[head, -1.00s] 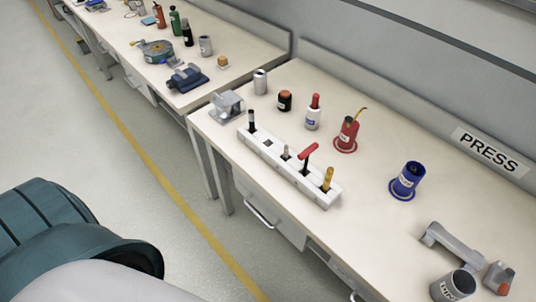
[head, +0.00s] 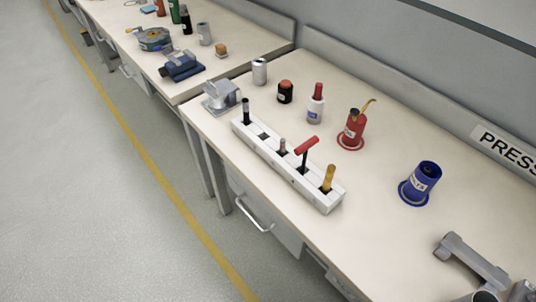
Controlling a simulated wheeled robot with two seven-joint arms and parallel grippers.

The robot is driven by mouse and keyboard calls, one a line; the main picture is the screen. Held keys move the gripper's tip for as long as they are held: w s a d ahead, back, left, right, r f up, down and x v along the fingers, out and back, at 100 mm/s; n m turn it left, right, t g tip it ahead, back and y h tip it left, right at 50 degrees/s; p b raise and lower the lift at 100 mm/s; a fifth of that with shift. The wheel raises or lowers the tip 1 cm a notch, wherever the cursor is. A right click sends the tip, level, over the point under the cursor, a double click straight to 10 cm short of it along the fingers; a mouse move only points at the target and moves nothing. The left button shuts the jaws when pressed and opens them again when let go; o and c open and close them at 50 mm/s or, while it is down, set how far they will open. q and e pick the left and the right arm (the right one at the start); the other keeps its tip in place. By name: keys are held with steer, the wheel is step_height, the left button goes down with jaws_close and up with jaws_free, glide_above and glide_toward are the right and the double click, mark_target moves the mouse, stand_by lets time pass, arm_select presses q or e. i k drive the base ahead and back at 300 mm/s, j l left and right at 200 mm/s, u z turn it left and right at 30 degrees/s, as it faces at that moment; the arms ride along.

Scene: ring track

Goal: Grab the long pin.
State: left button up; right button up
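A white tool rack (head: 279,171) stands near the front edge of the workbench, with several items upright in its slots. At its left end is a slim dark pin-like piece with a grey tip (head: 246,110). A short grey pin (head: 282,146) sits near the middle and is lower than its neighbours. Beside it stand a red T-handled tool (head: 306,147) and an amber-handled tool (head: 328,177). One slot between the dark piece and the short pin looks empty. I cannot tell for sure which piece is the long pin. Neither of my grippers shows.
On the bench (head: 375,225) are a grey clamp-like block (head: 221,97), several cans and bottles, a red oil can (head: 352,133), a blue cup (head: 421,182) and a grey bracket (head: 470,260). A second bench adjoins at upper left. The floor (head: 90,200) at left is clear.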

mark_target(283, 142)
steer(key=z, duration=1.9)
steer(key=k+j, duration=0.85)
